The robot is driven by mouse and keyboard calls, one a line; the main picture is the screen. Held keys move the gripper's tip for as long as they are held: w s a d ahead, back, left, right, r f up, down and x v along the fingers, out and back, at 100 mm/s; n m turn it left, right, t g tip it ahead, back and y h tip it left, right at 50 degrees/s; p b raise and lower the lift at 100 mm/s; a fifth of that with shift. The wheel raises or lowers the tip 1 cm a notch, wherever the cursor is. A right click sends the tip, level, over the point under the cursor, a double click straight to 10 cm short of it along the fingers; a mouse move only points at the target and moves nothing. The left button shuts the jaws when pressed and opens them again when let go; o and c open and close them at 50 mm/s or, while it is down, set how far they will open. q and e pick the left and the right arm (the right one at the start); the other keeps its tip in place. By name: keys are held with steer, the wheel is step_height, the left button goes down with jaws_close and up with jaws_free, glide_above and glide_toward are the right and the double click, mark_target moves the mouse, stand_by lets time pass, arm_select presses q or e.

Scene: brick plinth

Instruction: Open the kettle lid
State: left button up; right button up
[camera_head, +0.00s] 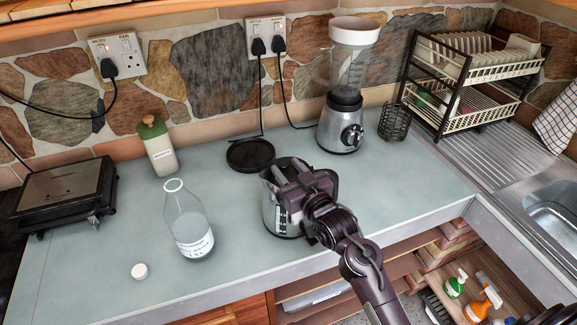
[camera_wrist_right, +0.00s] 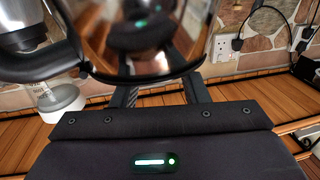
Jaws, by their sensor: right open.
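The steel kettle (camera_head: 272,208) stands on the counter at centre, with its top largely covered by my right gripper (camera_head: 287,172). The gripper is open at the top of the kettle, its fingers close to the rim. In the right wrist view, which looks upside down, both fingers (camera_wrist_right: 160,92) reach toward a shiny, dark-rimmed round part of the kettle (camera_wrist_right: 142,62). It mirrors my wrist's green light. I cannot tell whether the fingers touch it or how far the lid is open. My left gripper is not in view.
The round black kettle base (camera_head: 250,155) lies behind the kettle. A blender (camera_head: 341,125) stands behind right, a glass bottle (camera_head: 187,225) and its white cap (camera_head: 140,271) to the left. A green-topped container (camera_head: 159,150) and a black grill (camera_head: 65,192) stand farther left. The front-left counter is mostly clear.

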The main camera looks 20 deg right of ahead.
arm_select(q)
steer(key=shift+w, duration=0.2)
arm_select(e)
jaws_close()
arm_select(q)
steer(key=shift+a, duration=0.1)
arm_select(e)
steer(key=shift+w, duration=0.1)
